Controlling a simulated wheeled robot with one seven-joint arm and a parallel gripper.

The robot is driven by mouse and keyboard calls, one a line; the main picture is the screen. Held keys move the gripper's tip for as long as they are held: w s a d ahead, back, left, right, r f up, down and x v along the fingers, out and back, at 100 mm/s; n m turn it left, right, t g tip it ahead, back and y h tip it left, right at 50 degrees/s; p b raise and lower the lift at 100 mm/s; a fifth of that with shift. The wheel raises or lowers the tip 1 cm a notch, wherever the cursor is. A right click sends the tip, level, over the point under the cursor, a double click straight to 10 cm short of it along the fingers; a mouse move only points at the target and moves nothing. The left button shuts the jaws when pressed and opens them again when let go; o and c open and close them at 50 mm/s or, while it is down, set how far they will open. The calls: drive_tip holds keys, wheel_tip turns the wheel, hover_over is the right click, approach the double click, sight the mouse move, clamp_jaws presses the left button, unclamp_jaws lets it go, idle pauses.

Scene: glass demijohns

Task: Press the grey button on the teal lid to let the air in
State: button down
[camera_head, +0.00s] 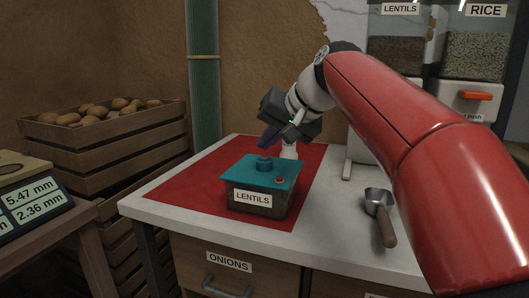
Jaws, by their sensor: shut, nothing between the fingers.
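A box labelled LENTILS (253,205) with a teal lid (238,172) stands on the red mat on the white counter. A raised, round, dark grey-teal button or knob (264,163) sits on the lid, towards its back. Its exact colour is hard to tell. A small red spot (279,181) lies nearer the lid's front right. My gripper (264,146) is shut and empty, its dark fingers tilted down to the left. The fingertips appear just above the raised knob; from this angle I cannot tell the exact gap.
A metal scoop (379,208) with a brown handle lies at right on the counter. Dispensers of lentils (394,52) and rice (474,56) stand behind my arm. A potato crate (112,140) and a digital display (38,203) are at left. The red mat (188,190) is clear left of the box.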

sight(269, 161)
wheel_tip(269, 161, up, 5)
drive_tip(key=p, duration=0.4)
idle(0.3)
drive_tip(key=shift+d, duration=0.1)
idle(0.4)
